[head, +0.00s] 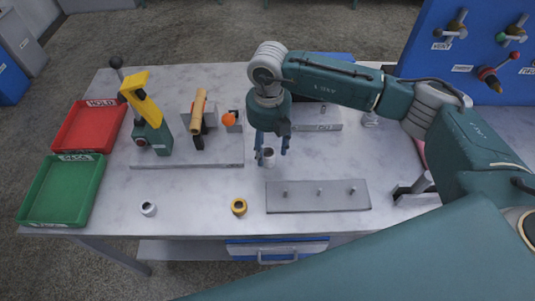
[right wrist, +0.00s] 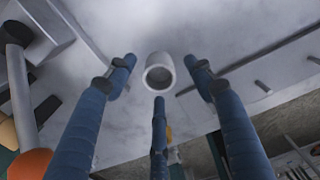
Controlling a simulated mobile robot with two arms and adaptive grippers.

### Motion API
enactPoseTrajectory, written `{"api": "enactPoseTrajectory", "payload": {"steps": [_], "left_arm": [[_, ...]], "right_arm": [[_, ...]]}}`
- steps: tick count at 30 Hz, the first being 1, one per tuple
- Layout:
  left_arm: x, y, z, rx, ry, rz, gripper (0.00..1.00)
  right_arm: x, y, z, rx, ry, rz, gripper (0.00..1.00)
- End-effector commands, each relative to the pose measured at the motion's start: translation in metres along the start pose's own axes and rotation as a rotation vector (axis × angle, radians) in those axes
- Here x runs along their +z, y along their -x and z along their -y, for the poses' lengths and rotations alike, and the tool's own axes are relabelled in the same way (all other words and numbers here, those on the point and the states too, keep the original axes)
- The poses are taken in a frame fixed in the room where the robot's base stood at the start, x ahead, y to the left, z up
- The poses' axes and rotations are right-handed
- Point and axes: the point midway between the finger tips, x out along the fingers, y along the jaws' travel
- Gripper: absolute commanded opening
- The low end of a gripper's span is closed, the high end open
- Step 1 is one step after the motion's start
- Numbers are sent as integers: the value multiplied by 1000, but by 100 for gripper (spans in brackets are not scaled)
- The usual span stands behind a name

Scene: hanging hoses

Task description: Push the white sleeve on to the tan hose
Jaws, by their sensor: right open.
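The tan hose (head: 198,110) sticks up at a tilt from a grey holder on the bench, left of my right gripper. A short white sleeve (head: 268,156) stands on the bench below my right gripper (head: 271,150); in the right wrist view the sleeve (right wrist: 160,72) shows its open round end. The blue fingers are spread around it, with gaps between them and the sleeve. A second white ring-like piece (head: 149,209) lies near the front edge at left. My left gripper is not in view.
A yellow ring (head: 239,207) and a grey plate with pegs (head: 345,196) are near the front. An orange ball (head: 230,118) is beside the hose holder. A yellow-and-green tool (head: 148,115) stands farther left. Red (head: 88,126) and green (head: 62,190) trays are at the left edge.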

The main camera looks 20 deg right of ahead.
Motion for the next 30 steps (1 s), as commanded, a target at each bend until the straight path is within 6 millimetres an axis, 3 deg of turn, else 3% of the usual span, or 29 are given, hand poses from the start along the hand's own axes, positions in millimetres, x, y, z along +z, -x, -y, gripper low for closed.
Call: {"api": "enactPoseTrajectory", "payload": {"steps": [2, 6, 14, 17, 21, 30], "left_arm": [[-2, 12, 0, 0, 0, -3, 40], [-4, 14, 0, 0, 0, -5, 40], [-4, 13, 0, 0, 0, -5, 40], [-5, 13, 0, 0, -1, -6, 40], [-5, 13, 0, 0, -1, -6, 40], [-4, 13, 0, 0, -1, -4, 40]], "right_arm": [[-2, -10, -2, -3, 1, -4, 53], [-1, -28, -2, -2, 0, -2, 53], [-1, -34, -2, 0, 1, 0, 53], [-1, -33, -2, 0, 1, 0, 39], [-1, -33, -2, 0, 1, 0, 11], [-1, -33, -2, 0, 0, 0, 4]]}}
